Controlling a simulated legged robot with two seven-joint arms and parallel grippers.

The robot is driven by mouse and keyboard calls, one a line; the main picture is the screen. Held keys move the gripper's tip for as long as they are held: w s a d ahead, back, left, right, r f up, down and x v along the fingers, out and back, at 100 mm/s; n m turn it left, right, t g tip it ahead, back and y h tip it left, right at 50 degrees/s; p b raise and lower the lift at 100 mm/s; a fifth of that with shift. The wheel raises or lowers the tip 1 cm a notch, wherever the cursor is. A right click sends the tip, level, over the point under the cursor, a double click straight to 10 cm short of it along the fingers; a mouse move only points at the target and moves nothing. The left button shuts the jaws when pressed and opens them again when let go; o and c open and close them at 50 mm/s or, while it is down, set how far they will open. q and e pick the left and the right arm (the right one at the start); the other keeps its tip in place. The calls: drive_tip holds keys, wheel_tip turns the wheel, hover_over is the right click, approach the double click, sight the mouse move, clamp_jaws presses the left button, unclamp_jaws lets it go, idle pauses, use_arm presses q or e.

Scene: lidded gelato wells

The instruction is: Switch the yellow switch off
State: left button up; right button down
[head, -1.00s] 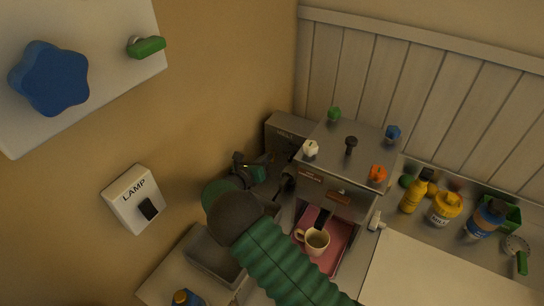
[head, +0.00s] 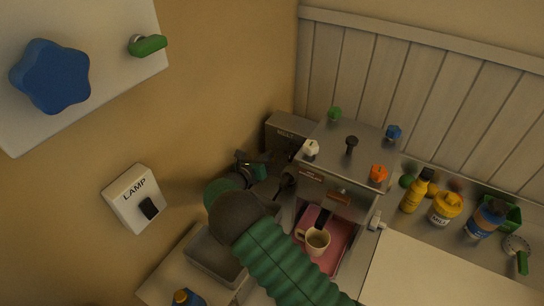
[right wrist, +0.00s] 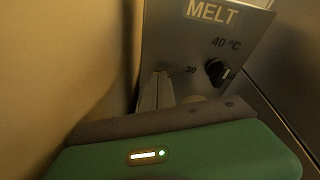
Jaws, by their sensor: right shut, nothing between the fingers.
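No switch that is clearly yellow shows. A grey box marked MELT (head: 288,123) stands in the back corner, left of the gelato machine. In the right wrist view the MELT box (right wrist: 190,50) fills the top middle, with a black dial (right wrist: 217,71) by a "40 °C" mark. A small pale round part (right wrist: 195,98) shows low on it, partly hidden. My right gripper (head: 251,159) is shut and empty in front of the MELT box. Its fingertips (right wrist: 163,76) point at the box's lower left; contact is unclear. My left gripper is out of view.
A LAMP box with a black rocker (head: 149,208) is on the left wall. A steel machine (head: 340,150) with coloured knobs stands right of my gripper, a cream mug (head: 318,243) on its pink tray. Yellow bottles (head: 446,207) stand further right.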

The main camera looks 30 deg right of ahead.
drive_tip(key=f+p+v, duration=0.1)
drive_tip(key=p+v, duration=0.1)
drive_tip(key=v, duration=0.4)
drive_tip(key=shift+f, duration=0.15)
drive_tip(key=shift+a, duration=0.1)
